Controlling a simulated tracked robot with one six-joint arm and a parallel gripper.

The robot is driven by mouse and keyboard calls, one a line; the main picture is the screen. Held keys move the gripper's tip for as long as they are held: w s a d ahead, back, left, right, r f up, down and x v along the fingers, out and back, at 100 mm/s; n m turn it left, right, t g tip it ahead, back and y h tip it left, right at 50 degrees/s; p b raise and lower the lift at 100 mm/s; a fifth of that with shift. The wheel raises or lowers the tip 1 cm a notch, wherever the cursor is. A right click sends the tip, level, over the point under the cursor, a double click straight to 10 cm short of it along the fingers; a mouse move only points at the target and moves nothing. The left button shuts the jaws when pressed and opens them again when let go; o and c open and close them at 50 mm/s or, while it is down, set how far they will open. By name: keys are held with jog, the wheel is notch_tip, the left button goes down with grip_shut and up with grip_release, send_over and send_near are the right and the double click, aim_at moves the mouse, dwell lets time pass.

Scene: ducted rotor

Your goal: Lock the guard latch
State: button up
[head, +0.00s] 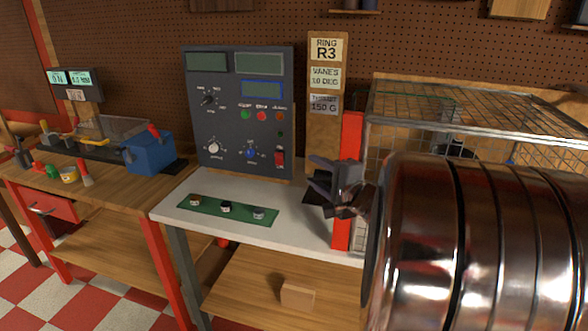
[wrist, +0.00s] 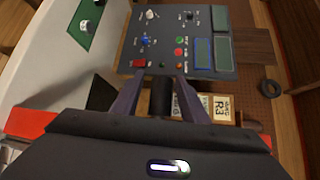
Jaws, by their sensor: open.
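The mesh guard cage (head: 440,100) stands at the right of the white bench in the head view, with a red upright post (head: 343,232) at its left edge. My gripper (head: 318,173) is in front of this post and hides its middle. In the wrist view my gripper (wrist: 160,88) has its two fingers apart. A dark cylinder (wrist: 162,97) shows between the fingers without clear contact; I cannot tell if it is the latch knob. Red post parts (wrist: 30,122) show beside the gripper body in the wrist view. No latch can be made out for certain.
A green strip with several knobs (head: 228,209) lies on the bench's front left. A wooden sign board (head: 327,140) stands left of the post. My shiny arm blocks the lower right.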

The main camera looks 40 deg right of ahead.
jog(key=shift+w+d+f, duration=0.1)
jog(key=shift+w, duration=0.35)
grip_shut()
dwell(0.3)
